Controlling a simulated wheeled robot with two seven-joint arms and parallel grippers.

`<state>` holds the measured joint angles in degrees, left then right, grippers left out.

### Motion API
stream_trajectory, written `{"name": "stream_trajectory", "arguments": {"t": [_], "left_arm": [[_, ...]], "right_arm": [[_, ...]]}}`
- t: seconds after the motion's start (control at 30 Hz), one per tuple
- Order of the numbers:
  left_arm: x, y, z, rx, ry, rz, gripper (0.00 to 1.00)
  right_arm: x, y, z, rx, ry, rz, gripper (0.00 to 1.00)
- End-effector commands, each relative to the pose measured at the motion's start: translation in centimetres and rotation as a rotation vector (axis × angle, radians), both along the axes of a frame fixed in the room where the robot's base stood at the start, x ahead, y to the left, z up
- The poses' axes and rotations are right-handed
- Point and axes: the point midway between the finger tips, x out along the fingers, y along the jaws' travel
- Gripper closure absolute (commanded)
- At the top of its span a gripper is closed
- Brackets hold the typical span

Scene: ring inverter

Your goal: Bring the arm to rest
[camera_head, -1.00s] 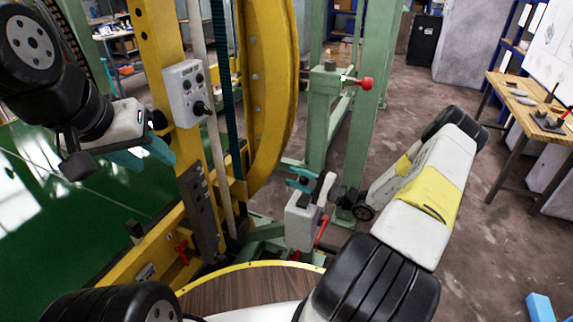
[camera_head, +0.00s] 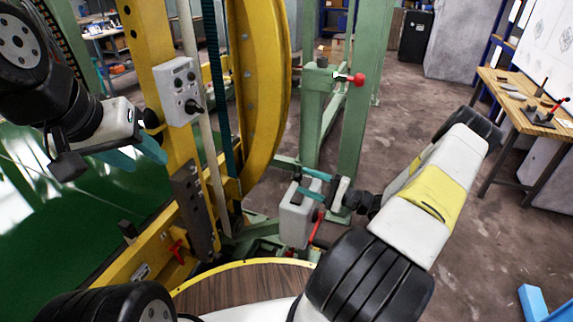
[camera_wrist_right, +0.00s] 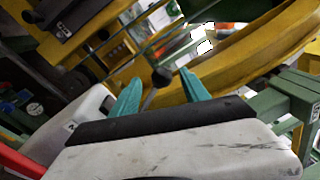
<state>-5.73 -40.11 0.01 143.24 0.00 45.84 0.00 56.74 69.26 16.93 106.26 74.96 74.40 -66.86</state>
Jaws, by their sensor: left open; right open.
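My right gripper (camera_head: 310,185) is open just above the light grey box (camera_head: 296,222) at the foot of the yellow ring frame. In the right wrist view its two teal fingers (camera_wrist_right: 160,80) stand apart. A dark round knob on a thin rod (camera_wrist_right: 163,76) shows between them there; I cannot tell whether it is touched. My left gripper (camera_head: 140,157) is open at the left, below and left of the grey control box (camera_head: 180,90) with a black joystick. Its teal fingers point right, towards the yellow post, and I see nothing in them.
The yellow ring (camera_head: 262,90) and green posts (camera_head: 366,110) stand close by my grippers. A red knob (camera_head: 357,79) sticks out from the green post. A red lever (camera_head: 316,229) is beside the grey box. Open floor (camera_head: 480,240) lies to the right, before a wooden workbench (camera_head: 525,100).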

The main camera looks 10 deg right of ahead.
Motion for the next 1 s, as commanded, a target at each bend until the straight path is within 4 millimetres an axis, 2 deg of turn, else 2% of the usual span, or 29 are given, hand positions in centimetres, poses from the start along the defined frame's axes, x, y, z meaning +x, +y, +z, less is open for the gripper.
{"name": "stream_trajectory", "arguments": {"t": [0.2,0.43,0.53,0.67,0.77,1.0], "left_arm": [[0.0,0.0,0.0,0.000,0.000,0.000,0.56],[0.0,0.0,0.0,0.000,0.000,0.000,0.56],[0.0,0.0,0.0,0.000,0.000,0.000,0.56],[0.0,0.0,0.0,0.000,0.000,0.000,0.56],[0.0,0.0,0.0,0.000,0.000,0.000,0.56],[0.0,0.0,0.0,0.000,0.000,0.000,0.56]], "right_arm": [[-0.7,-0.8,-0.1,0.000,0.001,0.001,0.46],[-0.6,-0.7,0.0,-0.001,0.001,0.003,0.46],[-0.7,-0.2,0.7,-0.020,0.002,0.035,0.46],[-1.2,1.7,3.3,-0.097,0.016,0.151,0.46],[-2.2,3.8,6.1,-0.199,0.037,0.283,0.46],[-6.5,8.4,12.8,-0.525,0.096,0.564,0.46]]}}
